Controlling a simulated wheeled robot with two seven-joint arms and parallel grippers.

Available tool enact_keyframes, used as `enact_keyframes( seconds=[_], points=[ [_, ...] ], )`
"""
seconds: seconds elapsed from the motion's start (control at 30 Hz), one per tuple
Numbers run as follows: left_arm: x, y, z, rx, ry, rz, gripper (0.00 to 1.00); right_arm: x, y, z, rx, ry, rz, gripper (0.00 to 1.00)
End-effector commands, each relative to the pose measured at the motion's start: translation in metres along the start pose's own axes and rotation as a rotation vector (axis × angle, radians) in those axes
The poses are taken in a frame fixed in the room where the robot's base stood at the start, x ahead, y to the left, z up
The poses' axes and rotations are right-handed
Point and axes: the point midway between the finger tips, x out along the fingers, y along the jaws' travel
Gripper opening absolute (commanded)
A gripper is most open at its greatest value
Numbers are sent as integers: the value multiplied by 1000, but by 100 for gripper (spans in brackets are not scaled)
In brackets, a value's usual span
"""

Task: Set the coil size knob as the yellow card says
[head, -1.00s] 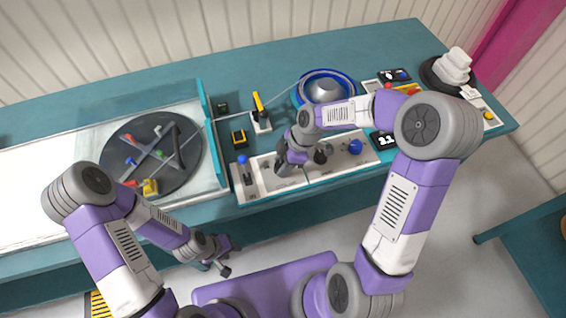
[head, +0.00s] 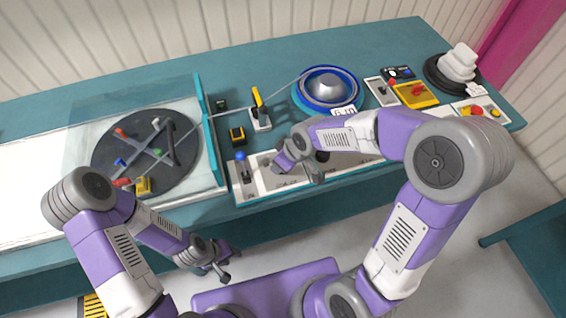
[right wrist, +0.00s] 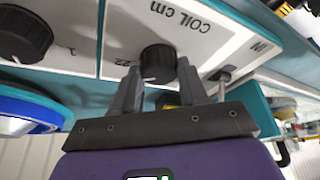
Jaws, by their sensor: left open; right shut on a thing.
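The coil size knob (right wrist: 158,60) is black and round with a pale pointer mark. It sits on a light panel (right wrist: 232,32) under the lettering "COIL cm" in the right wrist view. My right gripper (right wrist: 158,74) has its fingers on either side of the knob and is shut on it. In the head view my right arm hides most of this knob. The number beside the knob looks like 22; other scale marks are hidden. My left gripper (head: 230,265) is open and empty, low in front of the bench. I cannot make out a yellow card with readable writing.
Another black knob (right wrist: 22,34) is beside the held one. A dark disc (head: 118,166) with coloured pegs is at left.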

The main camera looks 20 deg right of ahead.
Motion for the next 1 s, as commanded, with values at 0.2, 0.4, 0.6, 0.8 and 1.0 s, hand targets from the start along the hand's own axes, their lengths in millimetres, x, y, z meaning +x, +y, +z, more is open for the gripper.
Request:
enact_keyframes(
  seconds=[0.2, 0.4, 0.6, 0.8, 1.0],
  points=[
    [5, -2, 0, 0, 0, 0, 43, 1, -1, 0, 56, -2, 22, 12],
    [6, -2, 0, 0, 0, 0, 43, 0, -1, 1, 75, -3, 29, 12],
    [6, -2, 0, 0, 0, 0, 43, 0, -1, 1, 77, -4, 29, 12],
    [6, -2, 0, 0, 0, 0, 43, 0, -1, 1, 76, -4, 29, 56],
    [6, -2, 0, 0, 0, 0, 43, 0, -1, 0, 75, -3, 29, 68]
  ],
)
